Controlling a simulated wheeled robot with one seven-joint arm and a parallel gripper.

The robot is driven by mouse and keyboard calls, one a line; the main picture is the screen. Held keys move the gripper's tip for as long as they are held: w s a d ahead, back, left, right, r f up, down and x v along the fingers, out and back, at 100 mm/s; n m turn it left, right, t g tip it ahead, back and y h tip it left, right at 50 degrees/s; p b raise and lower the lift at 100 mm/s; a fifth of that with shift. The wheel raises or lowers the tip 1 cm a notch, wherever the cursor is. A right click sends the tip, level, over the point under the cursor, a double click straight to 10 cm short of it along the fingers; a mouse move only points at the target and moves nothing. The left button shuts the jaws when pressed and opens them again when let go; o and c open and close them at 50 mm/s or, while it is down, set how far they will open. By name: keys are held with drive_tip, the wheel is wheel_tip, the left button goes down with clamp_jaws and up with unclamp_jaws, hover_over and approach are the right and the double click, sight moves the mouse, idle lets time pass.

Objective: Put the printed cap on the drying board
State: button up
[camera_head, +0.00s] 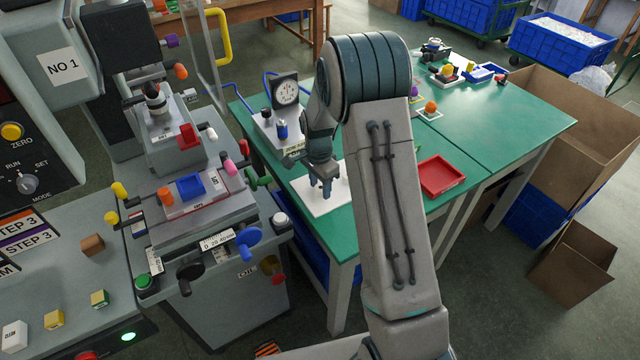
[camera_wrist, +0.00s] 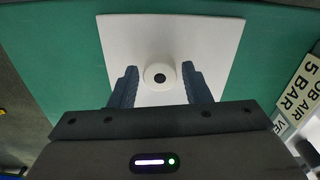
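The drying board (camera_head: 308,203), a flat white square, lies on the near left corner of the green table. It also fills the middle of the wrist view (camera_wrist: 215,35). The printed cap (camera_wrist: 160,76) is round and white with a dark dot at its centre. In the wrist view it sits between my two fingertips over the board, with a narrow gap on each side. My gripper (camera_wrist: 160,86) is open around it. In the head view my gripper (camera_head: 326,189) points down at the board, and I cannot make out the cap there.
A dial gauge unit (camera_head: 286,92) stands behind the board. A red tray (camera_head: 441,176) lies to the right, beyond my arm. The pad printer's bed with a blue block (camera_head: 190,187) stands to the left. The green table (camera_head: 510,120) has free room at right.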

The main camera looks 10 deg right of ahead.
sight(319, 187)
drive_tip(key=shift+o, duration=0.2)
drive_tip(key=shift+r, duration=0.1)
drive_tip(key=s+r+n, duration=0.1)
drive_tip(key=s+r, duration=0.2)
drive_tip(key=r, duration=0.6)
drive_tip(key=s+r+n, duration=0.2)
drive_tip(key=s+r, duration=0.1)
drive_tip(key=r, duration=0.5)
drive_tip(key=s+r+n+t, duration=0.3)
drive_tip(key=s+n, duration=0.7)
drive_tip(key=s, duration=1.1)
drive_tip(key=shift+s+r, duration=0.2)
drive_tip(key=shift+r, duration=0.2)
drive_tip(key=shift+a, duration=0.1)
drive_tip(key=shift+r+p, duration=0.65)
